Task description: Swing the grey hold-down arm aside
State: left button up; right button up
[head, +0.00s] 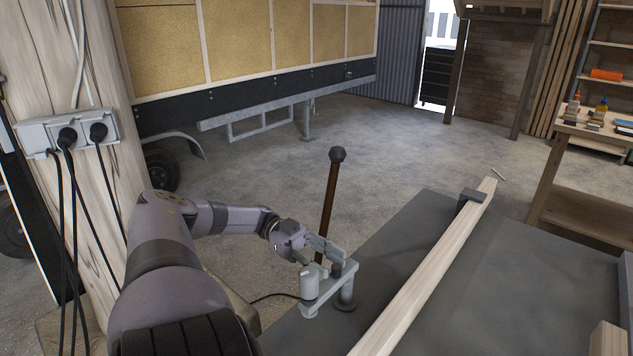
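The grey hold-down arm (325,291) is a short light grey bar at the left edge of the dark bench, below the middle of the head view. A pale round piece (310,283) stands on its near end, and a grey post (347,290) stands beside it. My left gripper (326,252) is right over the bar, its fingers pointing to the right and down. Its fingertips overlap the bar's far end in the picture; I cannot tell whether they touch it or how far they are open. My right gripper is not in view.
A brown rod with a dark knob (337,156) rises just behind my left gripper. A long timber (430,272) lies across the dark bench (520,285), against a dark block (468,196). A wooden post with sockets (72,133) stands left of my arm.

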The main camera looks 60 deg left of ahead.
pick_arm(q)
jog(key=shift+v, duration=2.45)
